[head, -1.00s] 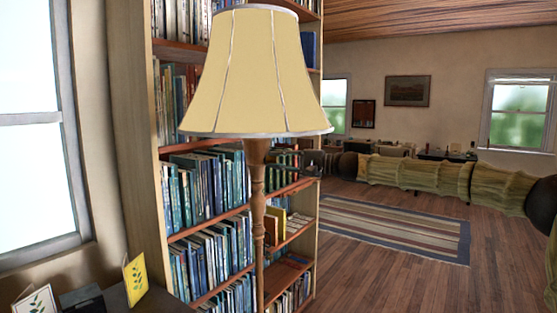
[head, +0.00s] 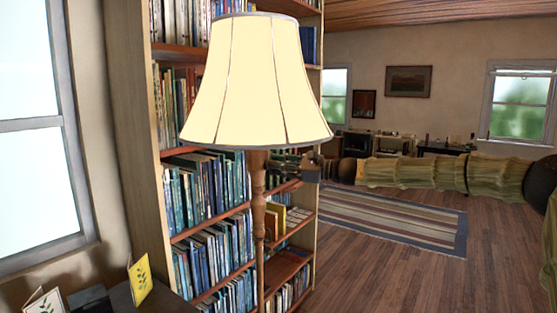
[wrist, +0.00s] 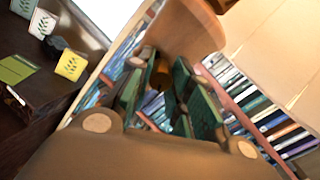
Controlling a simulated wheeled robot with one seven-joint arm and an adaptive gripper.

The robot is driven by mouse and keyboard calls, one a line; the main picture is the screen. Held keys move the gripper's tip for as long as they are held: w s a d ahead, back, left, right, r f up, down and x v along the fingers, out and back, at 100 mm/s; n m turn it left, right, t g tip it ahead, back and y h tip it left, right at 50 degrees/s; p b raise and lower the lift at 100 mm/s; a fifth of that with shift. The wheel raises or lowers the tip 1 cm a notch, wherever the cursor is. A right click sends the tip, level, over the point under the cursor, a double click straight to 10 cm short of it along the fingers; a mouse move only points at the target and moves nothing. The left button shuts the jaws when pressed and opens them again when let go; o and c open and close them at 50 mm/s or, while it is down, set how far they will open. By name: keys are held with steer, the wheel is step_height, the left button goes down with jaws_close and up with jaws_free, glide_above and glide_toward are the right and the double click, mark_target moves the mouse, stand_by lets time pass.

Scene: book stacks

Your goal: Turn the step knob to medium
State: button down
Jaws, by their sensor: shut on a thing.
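The floor lamp (head: 257,85) has a pale cream shade that looks lit, on a turned wooden stem (head: 258,205). My gripper (head: 272,166) is just under the shade's right lower edge, beside the upper stem. In the wrist view my gripper (wrist: 162,72) has its two dark fingers close around a small brownish step knob (wrist: 161,77), beside the broad wooden part of the lamp (wrist: 185,30). The fingers hide most of the knob, and its exact setting does not show.
A tall bookcase (head: 137,150) full of books stands behind the lamp. A dark table with small cards (head: 139,279) is at the lower left by the window. A striped rug (head: 390,222) lies on the open wooden floor at the right.

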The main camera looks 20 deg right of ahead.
steer(key=shift+r+m+p, duration=0.1)
steer(key=shift+m+p, duration=2.9)
steer(key=shift+m, duration=0.8)
steer(key=c, duration=1.3)
jaws_free()
steer(key=shift+o, duration=0.2)
steer(key=shift+s+d, duration=0.1)
steer(key=v, duration=1.1)
steer(key=shift+s+d, duration=0.2)
steer(key=shift+d, duration=0.15)
